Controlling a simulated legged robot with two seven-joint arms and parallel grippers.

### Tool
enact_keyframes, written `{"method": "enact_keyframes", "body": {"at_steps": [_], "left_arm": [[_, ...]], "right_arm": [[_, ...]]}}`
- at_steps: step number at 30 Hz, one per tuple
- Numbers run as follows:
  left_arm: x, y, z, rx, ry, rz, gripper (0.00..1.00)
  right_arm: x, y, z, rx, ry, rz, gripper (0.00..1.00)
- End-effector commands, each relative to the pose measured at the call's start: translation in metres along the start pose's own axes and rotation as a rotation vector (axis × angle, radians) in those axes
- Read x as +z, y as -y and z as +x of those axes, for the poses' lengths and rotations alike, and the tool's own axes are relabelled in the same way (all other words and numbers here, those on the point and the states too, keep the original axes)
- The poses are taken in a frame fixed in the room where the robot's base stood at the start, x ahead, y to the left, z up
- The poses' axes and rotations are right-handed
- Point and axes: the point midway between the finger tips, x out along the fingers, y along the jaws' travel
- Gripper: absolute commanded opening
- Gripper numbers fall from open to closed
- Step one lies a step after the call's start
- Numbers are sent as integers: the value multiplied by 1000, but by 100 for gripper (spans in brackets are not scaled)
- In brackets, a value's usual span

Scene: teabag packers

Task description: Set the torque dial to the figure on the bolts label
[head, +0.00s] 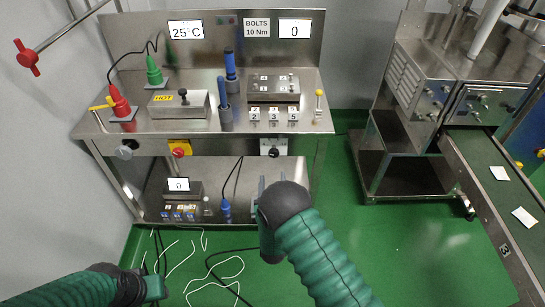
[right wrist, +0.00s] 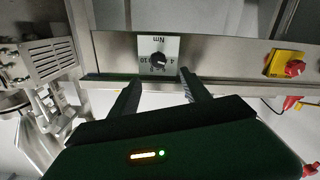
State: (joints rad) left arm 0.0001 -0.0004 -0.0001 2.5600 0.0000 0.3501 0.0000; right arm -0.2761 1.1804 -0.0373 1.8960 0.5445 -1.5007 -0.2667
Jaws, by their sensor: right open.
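The torque dial (head: 273,148) is a black knob on a white plate on the bench's front edge. In the right wrist view the dial (right wrist: 158,59) appears upside down, with "Nm" and figures including 10 around the knob; its pointer setting is too small to read. The bolts label (head: 257,27) on the back panel reads "BOLTS 10 Nm". The display (head: 295,29) beside it reads 0. My right gripper (head: 272,182) is open and empty, just below and short of the dial; its fingers (right wrist: 158,92) do not touch the knob. My left gripper (head: 155,287) is low at the left, its jaws unclear.
A yellow plate with a red knob (head: 180,148) and a grey knob (head: 125,151) sit along the same front edge. Blue tools (head: 224,103) and a grey box (head: 273,87) stand on the bench. A conveyor (head: 490,190) is at right. Cables lie on the green floor.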

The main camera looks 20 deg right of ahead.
Motion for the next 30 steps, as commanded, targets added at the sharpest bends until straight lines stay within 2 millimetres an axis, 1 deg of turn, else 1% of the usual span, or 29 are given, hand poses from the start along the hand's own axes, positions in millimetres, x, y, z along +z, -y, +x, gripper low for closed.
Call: {"method": "enact_keyframes", "body": {"at_steps": [1, 3, 9, 12, 15, 19, 26, 30], "left_arm": [[1, 0, 4, 0, 0, 0, 36], [2, 0, 8, 0, 0, 0, 36], [4, 0, 18, 0, 0, 0, 36], [5, 0, 22, 0, 0, 0, 36], [6, 0, 24, 0, 0, 0, 36], [6, 0, 25, 0, 0, 0, 36], [6, 0, 25, 0, 0, 0, 36], [6, 0, 25, 0, 0, 0, 36]], "right_arm": [[2, -1, 14, 2, -3, 2, 55], [3, -2, 33, 3, -2, 2, 55], [3, 0, 84, 1, -1, 2, 55], [3, -1, 106, 0, 0, 0, 55], [2, 0, 120, 0, 0, 1, 55], [1, 0, 128, -1, 1, 0, 55], [0, -1, 129, -1, 2, 0, 55], [1, 0, 128, -2, 2, 0, 37]]}}
